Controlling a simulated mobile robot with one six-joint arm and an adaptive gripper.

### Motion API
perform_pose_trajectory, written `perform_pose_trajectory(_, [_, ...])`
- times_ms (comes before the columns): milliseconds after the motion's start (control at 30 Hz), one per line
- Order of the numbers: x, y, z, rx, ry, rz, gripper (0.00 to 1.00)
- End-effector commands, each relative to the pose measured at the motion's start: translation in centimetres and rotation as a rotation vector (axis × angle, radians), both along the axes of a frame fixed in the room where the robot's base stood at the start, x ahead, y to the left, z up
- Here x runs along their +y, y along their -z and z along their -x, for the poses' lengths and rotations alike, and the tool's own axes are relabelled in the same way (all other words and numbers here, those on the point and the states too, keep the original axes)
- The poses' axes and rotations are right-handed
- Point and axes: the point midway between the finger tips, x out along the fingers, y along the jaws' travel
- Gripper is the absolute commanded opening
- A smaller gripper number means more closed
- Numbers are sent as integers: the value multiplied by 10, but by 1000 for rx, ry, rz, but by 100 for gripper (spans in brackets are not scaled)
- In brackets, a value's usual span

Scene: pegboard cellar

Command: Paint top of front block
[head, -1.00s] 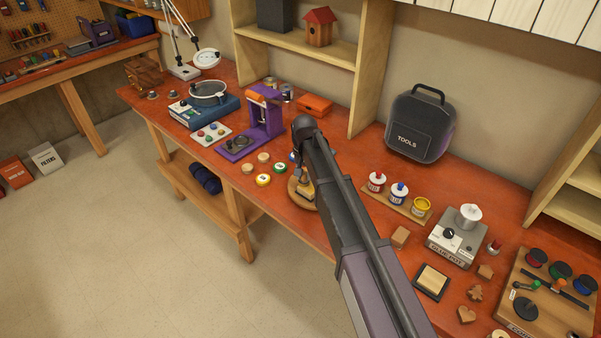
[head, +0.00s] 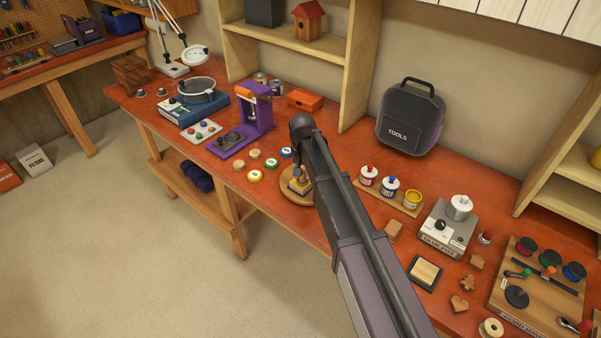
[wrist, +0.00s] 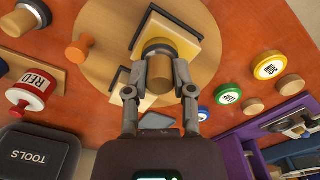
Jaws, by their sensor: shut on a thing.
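A round wooden turntable (head: 286,199) stands near the bench's front edge; its disc also shows in the wrist view (wrist: 100,35). My gripper (wrist: 161,75) is shut on a tan cylindrical handle (wrist: 158,58) with a darker band. Beyond the handle is a square yellow-edged piece (wrist: 191,32) with a dark rim, over the disc's front part; I cannot tell whether it touches a block beneath. A second, pale block (wrist: 118,82) sits on the disc on the wall side, partly hidden by a finger. In the head view my gripper (head: 299,172) is small and partly hidden by my arm.
Lidded pots lie close by, including one marked SUN (wrist: 270,66) and a green one (wrist: 228,94). A purple press (head: 252,115), paint bottles (head: 390,187), a tool case (head: 411,118) and a framed pad (head: 425,272) surround the area.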

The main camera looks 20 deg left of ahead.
Motion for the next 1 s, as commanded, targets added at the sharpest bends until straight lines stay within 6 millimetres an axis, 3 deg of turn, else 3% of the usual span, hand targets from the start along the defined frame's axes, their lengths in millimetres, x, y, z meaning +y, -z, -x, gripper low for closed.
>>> perform_pose_trajectory(500, [-28, 2, 14, 0, 0, 1, 0])
perform_pose_trajectory(1000, [-29, -1, 14, 1, 0, 1, 0])
